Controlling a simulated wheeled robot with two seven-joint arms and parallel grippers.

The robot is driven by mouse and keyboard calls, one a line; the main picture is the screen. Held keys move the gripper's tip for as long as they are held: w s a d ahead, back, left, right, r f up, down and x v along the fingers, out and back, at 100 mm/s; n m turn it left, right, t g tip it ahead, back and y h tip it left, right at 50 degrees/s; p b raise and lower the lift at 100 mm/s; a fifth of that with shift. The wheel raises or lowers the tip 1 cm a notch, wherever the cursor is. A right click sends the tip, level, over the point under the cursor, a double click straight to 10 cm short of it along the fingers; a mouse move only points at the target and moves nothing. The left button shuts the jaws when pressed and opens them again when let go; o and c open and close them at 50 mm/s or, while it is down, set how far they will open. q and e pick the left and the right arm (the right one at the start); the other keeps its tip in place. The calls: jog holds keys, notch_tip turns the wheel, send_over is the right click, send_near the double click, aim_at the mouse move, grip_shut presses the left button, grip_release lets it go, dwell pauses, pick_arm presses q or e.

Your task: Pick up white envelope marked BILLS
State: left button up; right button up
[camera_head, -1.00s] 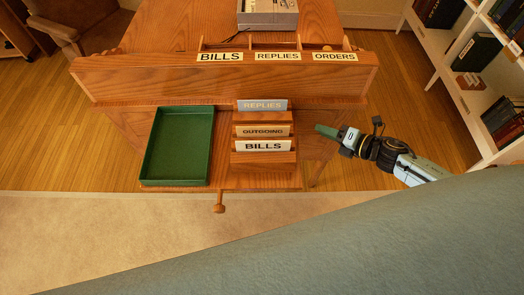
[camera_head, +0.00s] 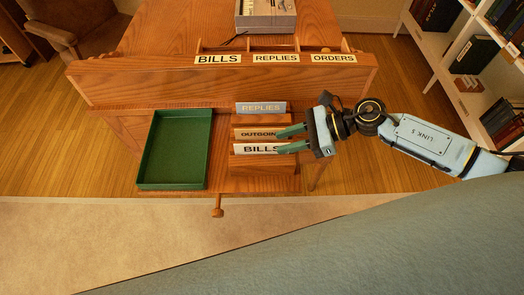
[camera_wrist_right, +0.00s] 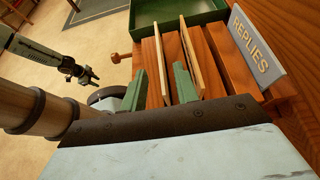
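The white envelope marked BILLS (camera_head: 256,149) stands upright in the front slot of a wooden rack (camera_head: 262,184). In the right wrist view it shows edge-on as a thin cream strip (camera_wrist_right: 161,66). My right gripper (camera_head: 279,140) is open at the rack's right end. Its green fingers, also in the right wrist view (camera_wrist_right: 158,82), lie on either side of the BILLS envelope's near end, with nothing clamped.
A green tray (camera_head: 144,160) lies left of the rack. A raised wooden shelf (camera_head: 150,84) with BILLS, REPLIES and ORDERS labels runs behind. A bookcase stands at the right.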

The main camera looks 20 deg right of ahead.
aim_at(271, 144)
jog(key=x, duration=0.5)
jog(key=shift+a+r, duration=0.1)
jog(key=shift+a, duration=0.1)
grip_shut()
